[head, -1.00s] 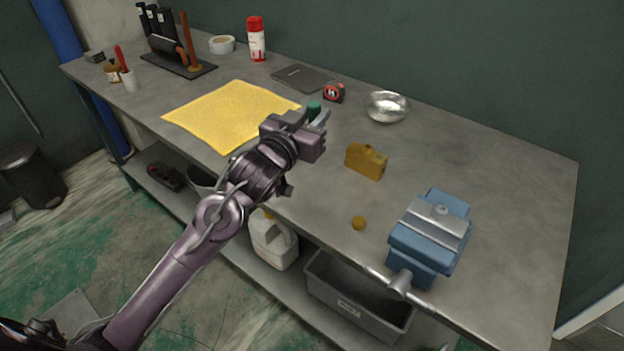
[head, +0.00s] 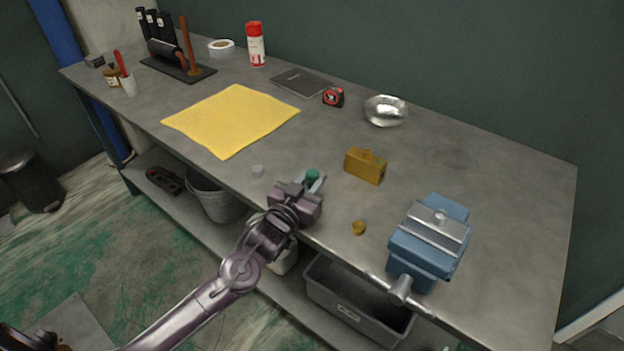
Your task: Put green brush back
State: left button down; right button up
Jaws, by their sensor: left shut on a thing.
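My left gripper (head: 309,192) is over the front part of the workbench and is shut on the green brush (head: 312,176). Only a small green piece of the brush shows at the fingertips; the gripper hides the rest. My right gripper is not in view.
A yellow cloth (head: 230,120) lies flat left of centre. A yellow block (head: 366,166), a metal bowl (head: 386,110), a tape measure (head: 333,97) and a blue vise (head: 430,245) are to the right.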

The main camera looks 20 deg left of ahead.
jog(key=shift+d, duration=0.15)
pick_arm(q)
jog(key=c, duration=1.2)
grip_release()
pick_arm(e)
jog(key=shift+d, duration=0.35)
pick_arm(q)
jog(key=shift+r, duration=0.15)
jog(key=s+a+b, duration=0.1)
jog(key=s+a, duration=0.1)
jog(key=s, duration=1)
jog(key=shift+a, duration=0.15)
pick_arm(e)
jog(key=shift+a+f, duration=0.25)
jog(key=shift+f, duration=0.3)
pick_arm(q)
jog(key=shift+w, duration=0.1)
